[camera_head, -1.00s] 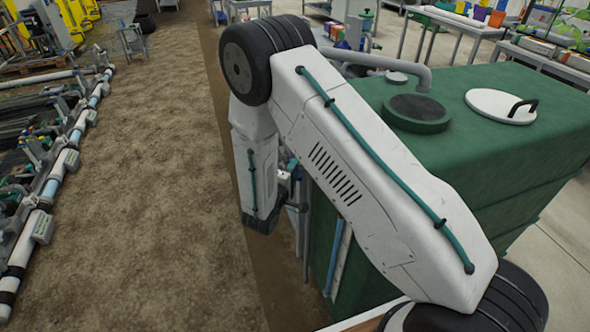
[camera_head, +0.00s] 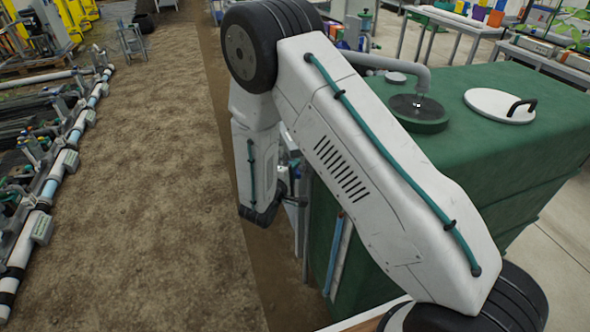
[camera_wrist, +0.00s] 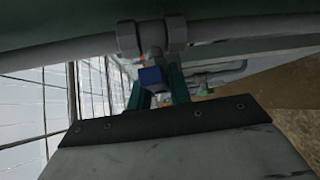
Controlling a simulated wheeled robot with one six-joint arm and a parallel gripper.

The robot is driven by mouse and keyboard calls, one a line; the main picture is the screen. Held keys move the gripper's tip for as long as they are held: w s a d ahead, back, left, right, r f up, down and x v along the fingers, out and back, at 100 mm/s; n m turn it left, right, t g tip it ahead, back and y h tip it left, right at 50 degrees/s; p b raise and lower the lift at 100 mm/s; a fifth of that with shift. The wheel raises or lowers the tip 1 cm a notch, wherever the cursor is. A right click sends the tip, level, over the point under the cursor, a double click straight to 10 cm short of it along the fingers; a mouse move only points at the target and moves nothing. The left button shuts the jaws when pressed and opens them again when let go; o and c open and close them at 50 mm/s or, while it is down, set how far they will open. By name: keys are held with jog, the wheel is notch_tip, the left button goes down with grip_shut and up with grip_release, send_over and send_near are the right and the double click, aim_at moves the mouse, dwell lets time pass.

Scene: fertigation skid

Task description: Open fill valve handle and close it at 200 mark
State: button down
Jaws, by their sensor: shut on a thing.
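In the wrist view a blue block (camera_wrist: 152,77), which looks like the fill valve's handle, sits below a grey valve body (camera_wrist: 151,38) on a pipe. My gripper (camera_wrist: 158,90) is shut on this handle, with teal fingers on either side; the exact contact is dim. In the head view my arm hides the valve and most of the gripper. The green tank (camera_head: 480,150) stands at right. A blue and white gauge strip (camera_head: 338,256) shows on its near side, partly behind my arm; its marks are unreadable.
A grey pipe (camera_head: 420,74) bends down over the tank's dark round opening (camera_head: 416,112). A white lid (camera_head: 500,105) with a black handle lies beside it. Pipes with fittings (camera_head: 52,190) run along the left. The soil strip between is clear.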

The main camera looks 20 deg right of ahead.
jog(key=shift+n+g+y, duration=0.6)
jog(key=shift+n+g, duration=0.5)
jog(key=c, duration=1.4)
grip_release()
jog(key=shift+o, duration=0.2)
jog(key=v, duration=0.8)
